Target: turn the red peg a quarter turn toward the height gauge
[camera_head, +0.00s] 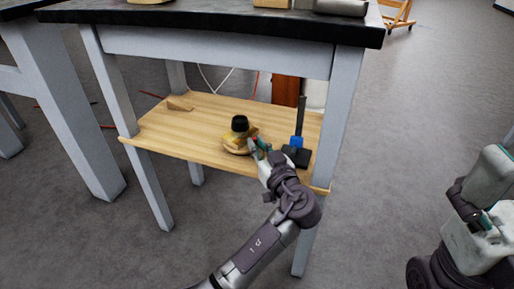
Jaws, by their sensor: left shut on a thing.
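The height gauge (298,141) stands upright near the right end of the wooden shelf, with a dark post, a blue slider and a black base. To its left is a round yellow-gold piece on a wooden base (236,148), with a black cylinder (240,124) on top. My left gripper (257,145) is shut at the right side of this piece, left of the gauge. Its fingers cover what they hold. I cannot make out the red peg; it may be hidden by the fingers. My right gripper (484,219) is at the far right, away from the shelf, its fingertips unclear.
The shelf (190,135) sits under a dark-topped table (220,22) with grey legs that flank it. A small wooden wedge (180,103) lies at the shelf's back left. The shelf's left front is clear. Cables hang behind it.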

